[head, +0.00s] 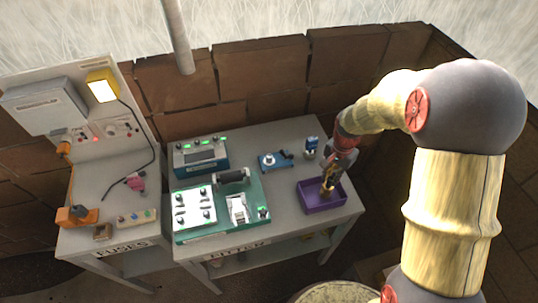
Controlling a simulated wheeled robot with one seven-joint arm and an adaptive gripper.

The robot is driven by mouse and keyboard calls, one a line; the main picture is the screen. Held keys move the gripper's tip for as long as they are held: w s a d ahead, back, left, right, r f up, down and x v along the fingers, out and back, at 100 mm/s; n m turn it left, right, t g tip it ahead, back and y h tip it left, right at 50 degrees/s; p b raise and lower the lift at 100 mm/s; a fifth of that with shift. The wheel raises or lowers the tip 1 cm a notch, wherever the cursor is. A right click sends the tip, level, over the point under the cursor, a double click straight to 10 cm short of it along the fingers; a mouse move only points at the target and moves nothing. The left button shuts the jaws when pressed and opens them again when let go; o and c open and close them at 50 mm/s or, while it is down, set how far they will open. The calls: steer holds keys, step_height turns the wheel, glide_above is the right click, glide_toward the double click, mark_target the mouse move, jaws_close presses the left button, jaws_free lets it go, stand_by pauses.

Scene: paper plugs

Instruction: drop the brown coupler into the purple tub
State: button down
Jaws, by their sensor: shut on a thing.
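The purple tub (336,206) sits at the front right of the right-hand bench. My gripper (328,184) points down over the tub, its fingers shut. Between its fingers is a small brown-gold piece, the brown coupler (326,191), seen small and partly covered by the fingers. The coupler appears over the tub's opening; I cannot tell how far its lower end is above the tub floor.
A green-and-white machine (210,214), a teal box (200,157) and a small blue device (276,160) stand left of the tub. A small blue-and-white item (311,146) stands behind it. The left bench (75,240) holds a small brown block (102,231) and an orange plug (76,215).

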steer(key=c, duration=1.7)
jaws_free()
steer(key=shift+r, duration=0.1)
step_height(320, 180, up, 12)
steer(key=shift+f, duration=0.1)
steer(key=s+r+n+t+b, duration=0.2)
steer(key=s+r, duration=0.1)
steer(key=s, duration=0.4)
steer(key=s+r+n+t+b, duration=0.1)
steer(key=s+r+n+b, duration=0.2)
steer(key=s, duration=0.4)
steer(key=s+r+n+t+b, duration=0.2)
steer(key=s+r+n, duration=0.1)
steer(key=s, duration=0.5)
steer(key=shift+r+t, duration=0.1)
steer(key=shift+t, duration=0.2)
